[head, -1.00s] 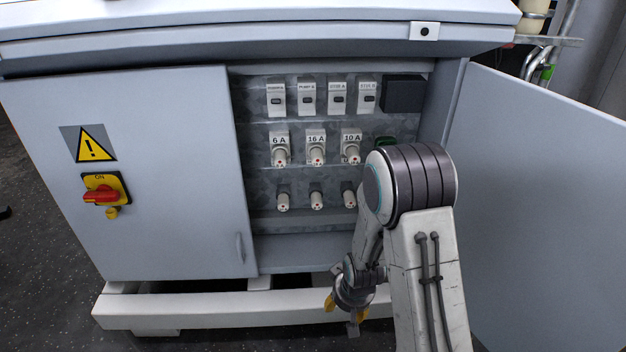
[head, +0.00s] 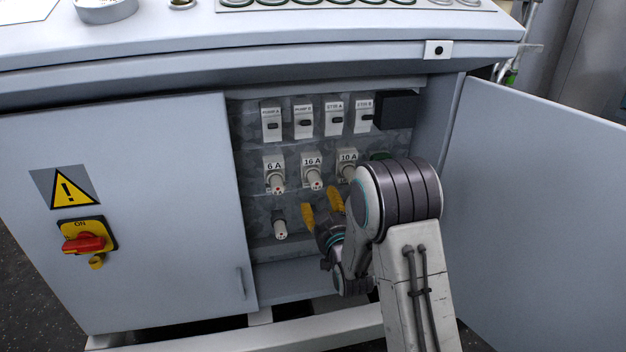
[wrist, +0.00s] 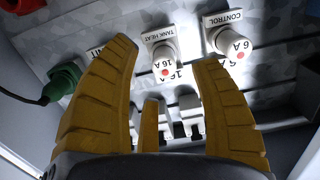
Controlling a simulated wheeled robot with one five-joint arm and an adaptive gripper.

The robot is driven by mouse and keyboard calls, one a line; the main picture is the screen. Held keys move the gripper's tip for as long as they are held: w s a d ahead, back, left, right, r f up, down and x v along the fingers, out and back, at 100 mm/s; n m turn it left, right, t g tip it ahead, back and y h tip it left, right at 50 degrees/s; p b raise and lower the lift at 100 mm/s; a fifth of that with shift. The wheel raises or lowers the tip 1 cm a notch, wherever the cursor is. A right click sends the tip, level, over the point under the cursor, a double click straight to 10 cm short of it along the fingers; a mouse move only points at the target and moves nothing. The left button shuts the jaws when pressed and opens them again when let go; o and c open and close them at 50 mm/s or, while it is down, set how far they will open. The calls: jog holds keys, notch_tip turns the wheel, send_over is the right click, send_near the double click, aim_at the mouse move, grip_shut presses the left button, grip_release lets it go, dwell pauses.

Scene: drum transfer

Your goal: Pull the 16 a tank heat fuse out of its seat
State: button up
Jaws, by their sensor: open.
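The 16 A tank heat fuse (head: 312,178) is a pale cylinder with a red dot on its end, in its seat in the middle of the labelled fuse row. In the wrist view the fuse (wrist: 165,65), marked TANK HEAT, appears between my two yellow fingertips, beyond them. My gripper (head: 322,207) is open and empty, just below that fuse in the head view, pointing at the panel; it also fills the lower wrist view (wrist: 166,80). No touch on the fuse shows. My fingers hide part of the lower fuse row.
The 6 A control fuse (head: 275,181) sits left of it and the 10 A fuse (head: 347,171) right. Breakers (head: 304,120) line the row above. A lower fuse (head: 280,229) is at left. A green plug (wrist: 62,80) shows beside my finger. The open door (head: 540,200) bounds the right.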

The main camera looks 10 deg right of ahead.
aim_at(317, 186)
jog(key=shift+r+t, duration=0.4)
jog(key=shift+r, duration=0.4)
jog(key=shift+w, duration=4.5)
jog(key=shift+c, duration=0.4)
grip_shut()
jog(key=shift+s, duration=0.1)
